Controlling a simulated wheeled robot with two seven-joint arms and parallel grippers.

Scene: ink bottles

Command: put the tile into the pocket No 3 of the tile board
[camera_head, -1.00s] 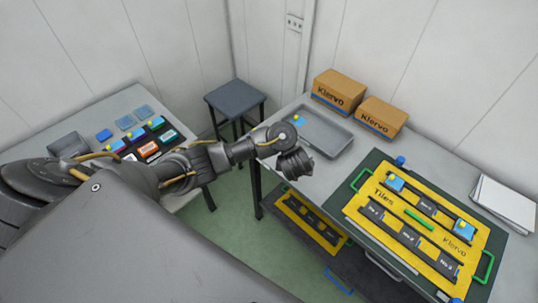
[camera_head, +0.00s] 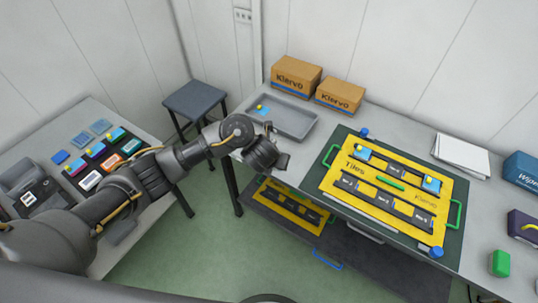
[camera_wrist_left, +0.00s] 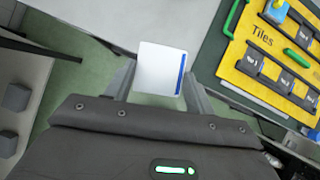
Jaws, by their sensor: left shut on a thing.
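My left gripper (camera_head: 276,162) is at the near left edge of the right-hand table, to the left of the tile board (camera_head: 335,205). In the left wrist view my left gripper (camera_wrist_left: 158,88) is shut on a white tile (camera_wrist_left: 158,70) with a blue stripe along one edge. In the head view the held tile is hidden by the gripper. The yellow board lies on a dark green mat. Pocket No 3 (camera_head: 422,220) is at the right end of its front row and looks empty. Two blue tiles sit in the back row, at its left end (camera_head: 363,153) and right end (camera_head: 432,184).
A grey tray (camera_head: 300,128) holds a small blue item. Two cartons (camera_head: 296,75) stand behind it. A green object (camera_head: 500,263) and boxes are at the far right. Green handles (camera_head: 455,215) flank the board. A stool (camera_head: 195,100) stands in the corner.

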